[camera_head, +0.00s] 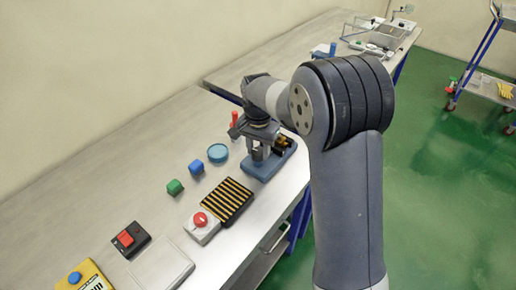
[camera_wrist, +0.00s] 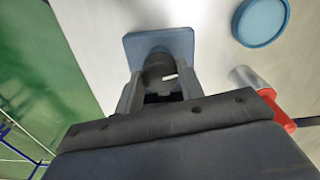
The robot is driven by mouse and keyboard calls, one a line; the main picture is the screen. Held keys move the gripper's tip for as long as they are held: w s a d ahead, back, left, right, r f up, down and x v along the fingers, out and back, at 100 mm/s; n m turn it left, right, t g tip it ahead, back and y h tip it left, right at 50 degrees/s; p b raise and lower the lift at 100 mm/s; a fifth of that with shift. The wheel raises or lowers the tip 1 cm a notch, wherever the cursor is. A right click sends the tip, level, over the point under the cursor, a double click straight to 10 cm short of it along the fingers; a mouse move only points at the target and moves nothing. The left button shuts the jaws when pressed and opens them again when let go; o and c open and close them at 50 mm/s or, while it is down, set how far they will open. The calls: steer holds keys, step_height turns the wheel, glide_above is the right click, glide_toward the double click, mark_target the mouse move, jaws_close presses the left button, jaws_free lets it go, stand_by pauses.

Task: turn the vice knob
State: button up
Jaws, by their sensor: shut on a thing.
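The vice (camera_head: 266,172) has a blue-grey base and stands near the front edge of the bench in the head view. Its flat base plate (camera_wrist: 180,42) also shows in the wrist view. A dark round knob (camera_wrist: 158,68) with a small white mark sits over the plate. My gripper (camera_wrist: 159,86) is directly over the vice, with one grey finger on each side of the knob, and is shut on it. In the head view my gripper (camera_head: 261,151) points down at the vice, and the knob is hard to make out there.
A red-handled part (camera_head: 234,119) stands close behind my gripper. A red button box (camera_head: 202,226) is nearer the front.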

mark_target(258, 151)
steer(key=shift+m, duration=1.7)
steer(key=o, duration=1)
steer(key=shift+r, duration=0.15)
step_height(258, 151, up, 11)
steer(key=shift+f+b, duration=0.2)
steer(key=shift+b, duration=0.25)
